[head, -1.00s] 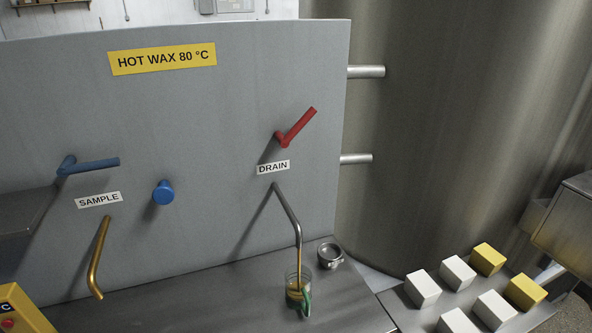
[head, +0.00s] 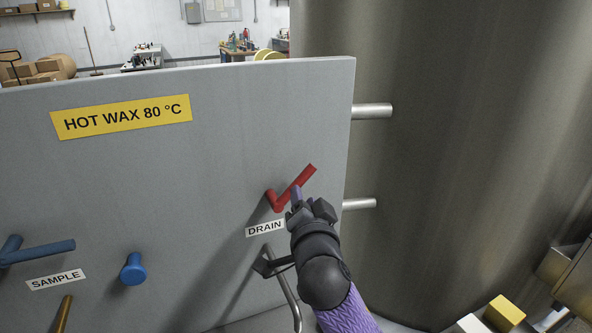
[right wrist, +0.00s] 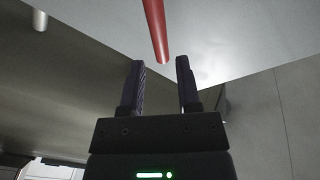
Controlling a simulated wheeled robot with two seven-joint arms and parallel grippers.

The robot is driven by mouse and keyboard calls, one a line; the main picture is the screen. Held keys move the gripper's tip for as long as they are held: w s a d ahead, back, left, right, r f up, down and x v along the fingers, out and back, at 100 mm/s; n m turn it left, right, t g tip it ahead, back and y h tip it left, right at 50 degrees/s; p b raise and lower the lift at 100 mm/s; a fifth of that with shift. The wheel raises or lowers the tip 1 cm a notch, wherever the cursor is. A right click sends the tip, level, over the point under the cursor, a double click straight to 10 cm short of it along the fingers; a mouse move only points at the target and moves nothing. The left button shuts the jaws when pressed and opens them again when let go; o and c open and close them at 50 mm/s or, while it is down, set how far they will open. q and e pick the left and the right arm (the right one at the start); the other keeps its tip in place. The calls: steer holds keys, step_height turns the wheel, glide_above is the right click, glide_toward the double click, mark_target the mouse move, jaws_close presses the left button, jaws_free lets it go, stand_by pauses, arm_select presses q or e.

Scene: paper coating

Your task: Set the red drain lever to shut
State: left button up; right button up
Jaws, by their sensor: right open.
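The red drain lever (head: 291,188) is on the grey panel above the DRAIN label (head: 265,228), its handle slanting up to the right. My right gripper (head: 304,200) is just below and in front of the handle in the head view. In the right wrist view the red lever (right wrist: 155,30) comes down from the top, its end in line with the gap between the open fingers of the gripper (right wrist: 160,75) and a little beyond their tips. Nothing is between the fingers. My left gripper is out of view.
A blue SAMPLE lever (head: 40,253) and a blue knob (head: 133,268) are on the panel at left. The bent drain pipe (head: 283,290) is below the label, partly behind my right arm. A large metal tank (head: 440,150) stands at right, with two short pipes beside the panel.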

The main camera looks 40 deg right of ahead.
mark_target(301, 185)
steer(key=x, duration=0.8)
steer(key=shift+w+d, duration=0.2)
jaws_close()
steer(key=shift+f, duration=0.1)
stand_by(0.4)
stand_by(0.6)
